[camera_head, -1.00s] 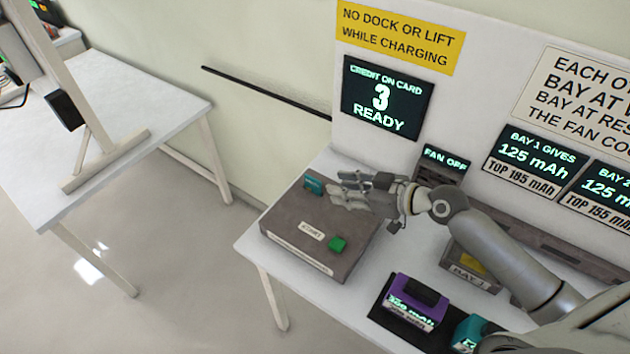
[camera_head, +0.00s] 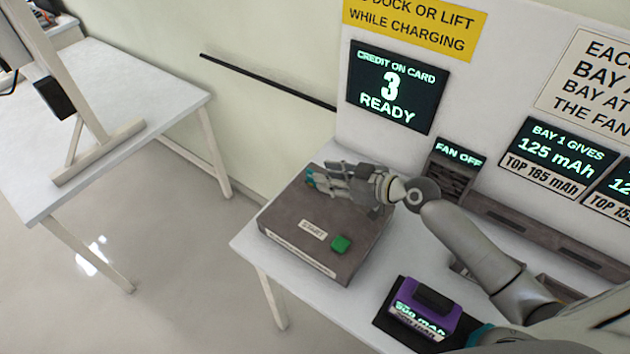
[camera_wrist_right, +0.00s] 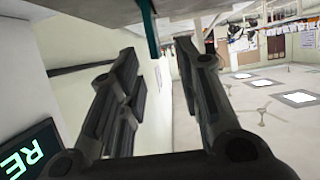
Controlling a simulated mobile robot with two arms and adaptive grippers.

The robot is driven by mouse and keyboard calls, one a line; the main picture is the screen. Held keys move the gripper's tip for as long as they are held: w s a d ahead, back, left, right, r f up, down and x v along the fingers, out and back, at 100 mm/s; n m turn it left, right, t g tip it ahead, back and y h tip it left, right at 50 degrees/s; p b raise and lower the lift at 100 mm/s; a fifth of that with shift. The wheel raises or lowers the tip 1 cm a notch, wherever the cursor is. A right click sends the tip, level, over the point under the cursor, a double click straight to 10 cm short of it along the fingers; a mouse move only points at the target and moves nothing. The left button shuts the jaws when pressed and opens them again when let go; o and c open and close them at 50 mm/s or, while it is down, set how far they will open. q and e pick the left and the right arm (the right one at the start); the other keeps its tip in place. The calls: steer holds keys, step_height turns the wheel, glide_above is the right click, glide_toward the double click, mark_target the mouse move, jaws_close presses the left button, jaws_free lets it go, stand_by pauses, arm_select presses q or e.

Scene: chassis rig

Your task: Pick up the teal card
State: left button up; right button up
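The teal card (camera_head: 310,176) stands at the far left part of the brown box (camera_head: 290,225), partly hidden by my right gripper (camera_head: 325,180). The right gripper's fingers are right around or beside the card in the head view. In the right wrist view, the two fingers are spread apart with a clear gap, and the thin teal card (camera_wrist_right: 149,25) shows edge-on ahead of that gap, near the top. I cannot tell whether either finger touches it. My left gripper is in neither view.
The box carries a green button (camera_head: 340,243). A purple battery pack (camera_head: 424,309) sits on a dark pad nearby. A panel with a credit screen (camera_head: 395,90) stands behind the box. A second white table (camera_head: 150,85) is at the left, with clear floor between.

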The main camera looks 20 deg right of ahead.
mark_target(315, 184)
steer(key=shift+w+a+f+p, duration=0.2)
steer(key=shift+w+p, duration=0.15)
steer(key=shift+w, duration=0.15)
steer(key=p+x, duration=0.1)
steer(key=x, duration=0.2)
steer(key=shift+w+a+f, duration=0.15)
steer(key=shift+w+f, duration=0.05)
steer(key=shift+f, duration=0.05)
steer(key=shift+w+a+f, duration=0.1)
steer(key=shift+w+f, duration=0.05)
steer(key=shift+w, duration=0.05)
jaws_close()
